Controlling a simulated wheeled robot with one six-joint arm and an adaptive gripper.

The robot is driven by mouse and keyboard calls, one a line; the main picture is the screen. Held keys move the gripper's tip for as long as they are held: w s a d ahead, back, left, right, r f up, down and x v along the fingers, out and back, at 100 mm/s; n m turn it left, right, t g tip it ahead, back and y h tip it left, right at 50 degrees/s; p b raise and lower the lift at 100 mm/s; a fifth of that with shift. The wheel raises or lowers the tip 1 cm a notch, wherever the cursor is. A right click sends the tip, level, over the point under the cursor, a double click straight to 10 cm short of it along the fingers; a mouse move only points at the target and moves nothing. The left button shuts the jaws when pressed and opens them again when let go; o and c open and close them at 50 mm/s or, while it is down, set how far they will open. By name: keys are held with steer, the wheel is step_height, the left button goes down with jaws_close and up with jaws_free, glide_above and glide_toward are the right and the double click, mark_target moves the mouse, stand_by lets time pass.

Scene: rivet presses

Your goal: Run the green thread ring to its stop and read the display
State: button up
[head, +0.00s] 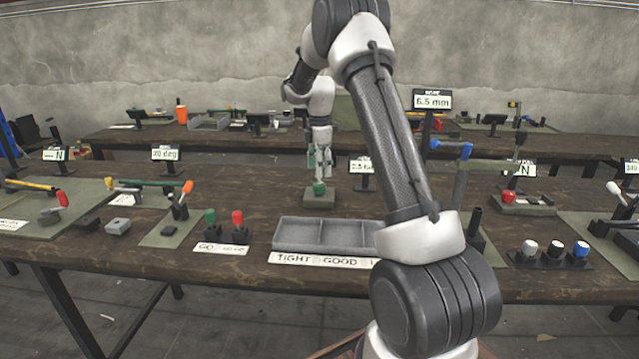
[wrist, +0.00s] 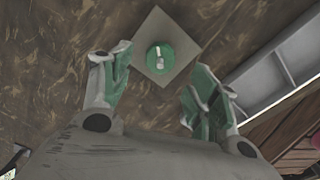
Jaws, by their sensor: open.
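The green thread ring (head: 319,187) sits on a small grey-green square block (head: 319,201) on the bench, behind the sorting tray. In the wrist view the ring (wrist: 152,66) is round and green, with a small pale piece at its middle, on the grey square block (wrist: 180,30). My gripper (head: 319,173) points down just above the ring, open and empty. In the wrist view its green-padded fingers (wrist: 158,72) lie on either side of the ring, clear of it. A display (head: 363,167) stands behind and to the right, its reading partly hidden by my arm.
A grey compartment tray (head: 300,234) with a TIGHT/GOOD label lies in front and right of the ring. Green and red plugs (head: 237,217) stand by a GO label to the left. Another display reading 6.5 mm (head: 432,101) stands high behind my arm. Bare bench lies left of the block.

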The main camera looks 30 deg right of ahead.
mark_target(319, 184)
step_height(319, 184, down, 6)
steer(key=shift+r, duration=0.1)
steer(key=c, duration=1)
steer(key=shift+m, duration=0.3)
